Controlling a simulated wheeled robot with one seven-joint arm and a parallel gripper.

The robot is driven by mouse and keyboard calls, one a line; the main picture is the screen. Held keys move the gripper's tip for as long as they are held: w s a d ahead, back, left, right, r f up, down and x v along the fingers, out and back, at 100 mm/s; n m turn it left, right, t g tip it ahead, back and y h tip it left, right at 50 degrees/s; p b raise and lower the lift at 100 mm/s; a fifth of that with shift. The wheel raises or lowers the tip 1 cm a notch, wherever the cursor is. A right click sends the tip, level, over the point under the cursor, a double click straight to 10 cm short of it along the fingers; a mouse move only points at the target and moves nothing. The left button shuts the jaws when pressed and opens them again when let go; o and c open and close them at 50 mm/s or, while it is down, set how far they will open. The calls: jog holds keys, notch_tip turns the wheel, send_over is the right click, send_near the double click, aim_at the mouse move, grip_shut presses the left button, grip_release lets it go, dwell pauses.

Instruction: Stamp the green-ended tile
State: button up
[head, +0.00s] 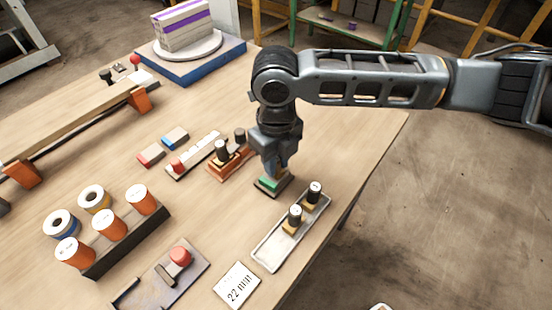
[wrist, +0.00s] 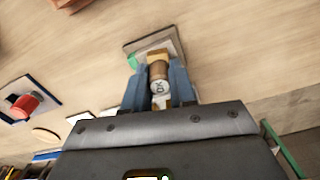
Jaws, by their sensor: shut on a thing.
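My gripper (head: 277,166) is shut on a stamp (wrist: 159,72) with a dark round handle, a pale lettered top and a yellowish base; my fingers (wrist: 158,88) stand on both sides of it in the wrist view. The green-ended tile (head: 268,184) lies on the table directly under my gripper. In the wrist view its green end (wrist: 132,62) shows left of the stamp base and its greyish part beyond it. The stamp covers the tile's middle. I cannot tell whether its base touches the tile.
A metal tray (head: 272,248) with two stamps stands just right of the tile. An orange stand (head: 217,172) with dark-handled pieces is close on the left. Red-ended (head: 151,155) and blue-ended (head: 175,138) tiles lie farther left. A "22 mm" card (head: 237,285) lies in front.

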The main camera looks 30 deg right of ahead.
jog(key=shift+r+p, duration=2.5)
jog(key=shift+r, duration=0.95)
